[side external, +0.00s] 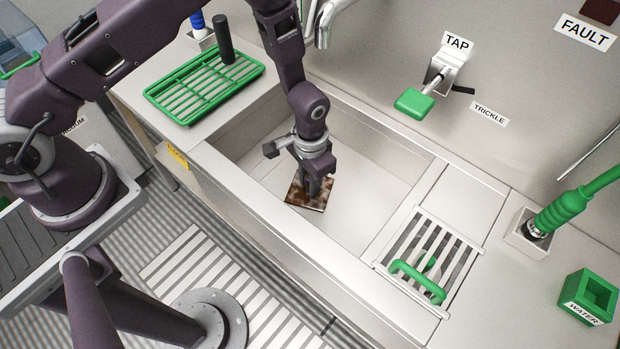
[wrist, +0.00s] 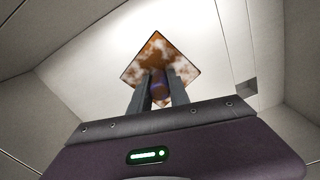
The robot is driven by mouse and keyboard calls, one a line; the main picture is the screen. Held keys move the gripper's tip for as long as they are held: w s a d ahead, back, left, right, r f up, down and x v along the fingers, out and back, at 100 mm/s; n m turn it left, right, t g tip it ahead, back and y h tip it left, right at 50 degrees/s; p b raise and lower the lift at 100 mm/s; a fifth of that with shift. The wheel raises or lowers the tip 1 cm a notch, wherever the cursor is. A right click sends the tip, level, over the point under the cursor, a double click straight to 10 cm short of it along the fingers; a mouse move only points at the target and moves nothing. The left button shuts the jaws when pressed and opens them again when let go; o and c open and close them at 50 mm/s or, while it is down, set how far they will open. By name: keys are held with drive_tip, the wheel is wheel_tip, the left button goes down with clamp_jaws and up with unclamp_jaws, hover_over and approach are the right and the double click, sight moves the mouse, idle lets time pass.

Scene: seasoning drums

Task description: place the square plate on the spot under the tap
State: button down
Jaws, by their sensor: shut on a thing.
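The square plate (side external: 306,197) is brown with whitish patches and is inside the sink basin (side external: 365,180), below my gripper (side external: 313,183). In the wrist view the plate (wrist: 158,58) appears as a diamond just beyond the fingertips. My gripper's two fingers (wrist: 159,85) are shut on a small purplish knob (wrist: 158,84) at the plate's middle. I cannot tell whether the plate touches the basin floor. The tap spout (side external: 325,30) hangs at the back of the sink, up from the gripper in the side view. The tap's green lever (side external: 414,102) is on the back wall.
A green drying rack (side external: 204,85) with a dark upright cylinder (side external: 222,40) stands on the left counter. A slatted grate with a green handle (side external: 418,281) lies right of the basin. A green hose (side external: 575,205) and green box (side external: 588,296) are farther right. Basin walls surround my gripper.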

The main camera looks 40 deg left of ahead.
drive_tip(key=c, duration=1.2)
unclamp_jaws()
drive_tip(key=shift+f, duration=0.1)
drive_tip(key=shift+c, duration=0.2)
wheel_tip(320, 180, up, 8)
drive_tip(key=shift+f, duration=0.1)
